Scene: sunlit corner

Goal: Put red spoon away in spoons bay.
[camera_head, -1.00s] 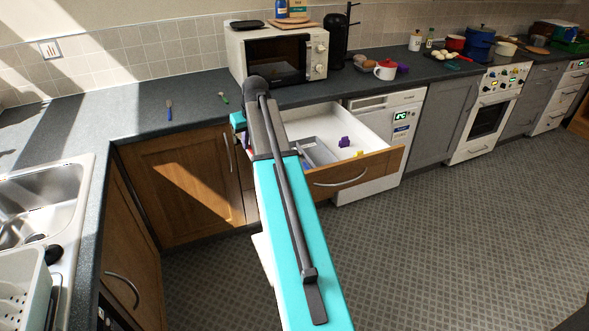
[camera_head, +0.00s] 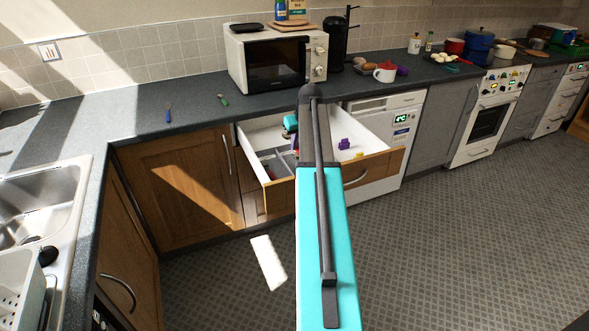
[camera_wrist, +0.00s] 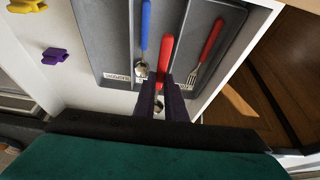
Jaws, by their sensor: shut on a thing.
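The red spoon (camera_wrist: 165,58) shows in the wrist view as a red handle, with a bit of metal between my fingers. My gripper (camera_wrist: 163,84) is shut on it, over the grey cutlery tray (camera_wrist: 104,30) in the open drawer (camera_head: 377,163). A blue-handled spoon (camera_wrist: 146,22) lies in the tray's middle bay, just left of the red handle. A red-handled fork (camera_wrist: 210,40) lies in the right bay. Whether the red spoon touches the tray floor I cannot tell. In the head view my arm hides part of the drawer, and the fingertips are hard to make out.
Purple (camera_wrist: 55,56) and yellow (camera_wrist: 27,6) pieces lie in the drawer beside the tray. A blue-handled utensil (camera_head: 168,112) and a green-handled one (camera_head: 223,99) lie on the counter near the microwave (camera_head: 277,58). The drawer's walls surround my gripper.

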